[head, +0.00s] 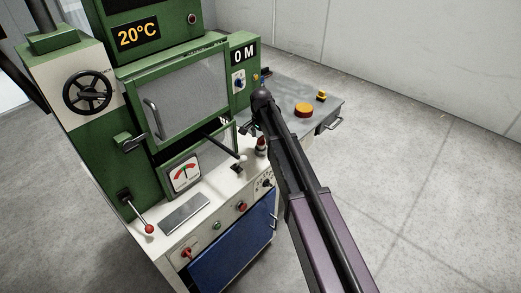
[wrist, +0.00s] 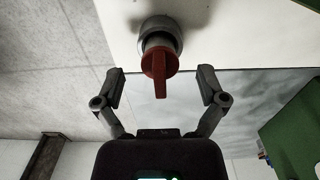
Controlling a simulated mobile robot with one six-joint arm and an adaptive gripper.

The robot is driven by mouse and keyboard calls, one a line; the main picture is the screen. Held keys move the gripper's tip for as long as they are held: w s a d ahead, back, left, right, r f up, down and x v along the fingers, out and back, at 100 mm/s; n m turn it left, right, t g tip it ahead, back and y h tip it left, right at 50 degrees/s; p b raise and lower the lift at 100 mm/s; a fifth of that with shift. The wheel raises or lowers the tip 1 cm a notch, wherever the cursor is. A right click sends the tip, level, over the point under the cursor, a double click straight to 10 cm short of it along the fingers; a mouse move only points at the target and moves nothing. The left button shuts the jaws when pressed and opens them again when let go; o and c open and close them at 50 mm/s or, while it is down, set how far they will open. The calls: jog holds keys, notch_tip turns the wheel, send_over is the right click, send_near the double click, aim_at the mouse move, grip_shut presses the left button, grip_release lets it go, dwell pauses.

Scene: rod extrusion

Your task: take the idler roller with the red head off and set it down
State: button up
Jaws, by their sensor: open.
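The red head (wrist: 159,66) shows in the wrist view on a round grey metal collar (wrist: 159,30), which is set against a white surface. A flat red fin on the head points toward my gripper (wrist: 161,88). My gripper is open, one finger on each side of the fin, with clear gaps to both fingers and nothing held. In the head view, a small red and dark piece (head: 261,146) stands at the machine's right end beside my arm. It looks like the same part, though my arm crowds it. My fingertips are hard to make out there.
The green machine (head: 150,150) has a white front panel with levers, a gauge (head: 184,174) and knobs. A black rod (head: 221,143) sticks out near my arm. Floor at right is clear.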

jog(key=shift+f+b, duration=0.8)
jog(key=shift+f, duration=0.3)
grip_shut()
